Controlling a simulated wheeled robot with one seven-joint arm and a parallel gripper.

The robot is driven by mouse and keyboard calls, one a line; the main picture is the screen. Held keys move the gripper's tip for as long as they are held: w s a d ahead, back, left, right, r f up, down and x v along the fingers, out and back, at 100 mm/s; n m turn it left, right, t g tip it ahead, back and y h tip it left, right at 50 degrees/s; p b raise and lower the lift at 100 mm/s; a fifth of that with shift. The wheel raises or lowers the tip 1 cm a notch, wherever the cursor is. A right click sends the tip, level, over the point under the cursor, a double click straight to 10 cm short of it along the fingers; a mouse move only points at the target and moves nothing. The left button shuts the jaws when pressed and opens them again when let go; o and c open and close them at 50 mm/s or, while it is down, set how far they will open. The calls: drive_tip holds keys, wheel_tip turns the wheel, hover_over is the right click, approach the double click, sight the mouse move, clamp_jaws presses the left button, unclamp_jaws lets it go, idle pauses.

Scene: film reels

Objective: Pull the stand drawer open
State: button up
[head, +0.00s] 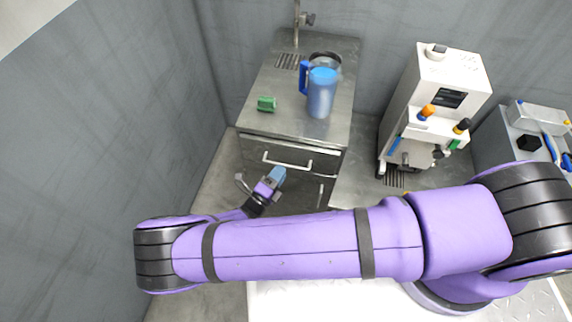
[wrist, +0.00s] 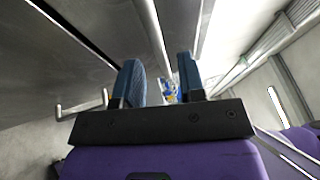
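The stand (head: 335,70) is a steel cabinet against the back wall in the head view. Its drawer (head: 325,160) is under the top, and its front looks close to flush. A bar handle (head: 288,161) runs across the drawer front. My gripper (head: 278,175) is just below and left of the handle, in front of the stand. In the wrist view its two blue fingers (wrist: 160,82) are apart, with no object clearly held between them. A metal bar with bent ends (wrist: 82,105) shows left of the fingers; I cannot tell which handle it is. My arm hides part of the lower stand.
On the stand are a blue pitcher (head: 322,92), a green block (head: 266,104) and a tap (head: 297,22). A white machine (head: 440,75) stands to the right. A grey wall (head: 120,100) rises on the left, with bare floor beside the stand.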

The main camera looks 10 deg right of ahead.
sight(286, 165)
drive_tip(key=shift+x, duration=1.95)
drive_tip(key=shift+c, duration=0.3)
clamp_jaws()
